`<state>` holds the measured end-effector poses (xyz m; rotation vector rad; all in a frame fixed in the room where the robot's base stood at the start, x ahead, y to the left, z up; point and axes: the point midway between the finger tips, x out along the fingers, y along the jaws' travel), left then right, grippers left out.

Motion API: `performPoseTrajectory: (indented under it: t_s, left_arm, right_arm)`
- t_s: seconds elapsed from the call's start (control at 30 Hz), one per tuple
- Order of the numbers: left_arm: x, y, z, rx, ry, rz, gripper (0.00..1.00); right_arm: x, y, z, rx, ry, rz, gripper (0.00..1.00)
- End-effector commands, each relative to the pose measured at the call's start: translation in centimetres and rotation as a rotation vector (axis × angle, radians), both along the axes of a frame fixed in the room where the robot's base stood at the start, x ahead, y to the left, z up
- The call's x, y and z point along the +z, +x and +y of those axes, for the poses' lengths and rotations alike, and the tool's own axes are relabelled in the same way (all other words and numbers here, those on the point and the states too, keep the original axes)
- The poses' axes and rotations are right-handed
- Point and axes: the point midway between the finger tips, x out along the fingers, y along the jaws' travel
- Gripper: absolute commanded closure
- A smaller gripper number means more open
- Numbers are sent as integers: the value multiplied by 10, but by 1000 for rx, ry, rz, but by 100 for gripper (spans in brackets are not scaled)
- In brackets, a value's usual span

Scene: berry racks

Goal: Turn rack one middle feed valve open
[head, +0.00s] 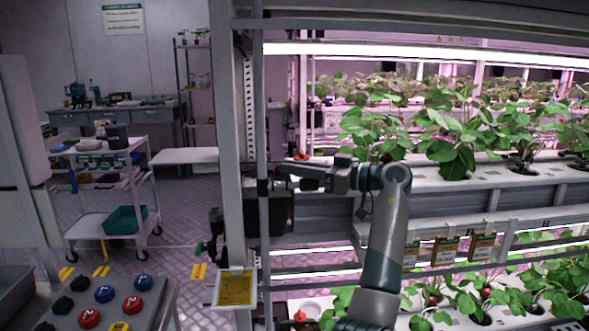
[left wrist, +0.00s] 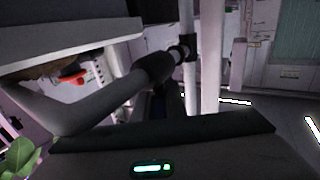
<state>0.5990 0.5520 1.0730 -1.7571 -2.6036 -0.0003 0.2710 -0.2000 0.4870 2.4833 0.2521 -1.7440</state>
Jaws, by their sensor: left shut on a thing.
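My left gripper (head: 282,183) reaches left across the front of the rack, at middle-shelf height beside the grey upright post. It is shut on a small dark part there, apparently the middle feed valve. In the left wrist view a dark fitting (left wrist: 155,68), which looks like the valve body, sits on a grey pipe (left wrist: 95,108) just beyond the gripper. The gripped part and fingertips are mostly hidden, so the handle's angle cannot be told. A small red part (head: 301,155) shows just above the gripper. My right gripper is not in view.
The grey rack post (head: 232,130) stands close left of the gripper. Plants fill the shelves (head: 480,180) to the right. A yellow card (head: 235,288) hangs low on the post.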

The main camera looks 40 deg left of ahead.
Motion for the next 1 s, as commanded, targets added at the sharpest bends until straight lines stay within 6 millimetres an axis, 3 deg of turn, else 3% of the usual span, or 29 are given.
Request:
performPoseTrajectory:
  t_s: [0.07,0.1,0.17,0.67,1.0]
  left_arm:
    - [1,0,1,0,2,1,100]
    - [1,0,1,0,2,1,84]
    - [1,0,1,0,1,0,70]
    - [0,3,-7,-2,0,0,70]
    - [-1,22,-51,-4,0,1,70]
  right_arm:
    - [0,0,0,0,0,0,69]
    - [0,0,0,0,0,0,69]
    - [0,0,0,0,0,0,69]
    - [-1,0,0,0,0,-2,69]
    - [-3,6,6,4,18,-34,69]
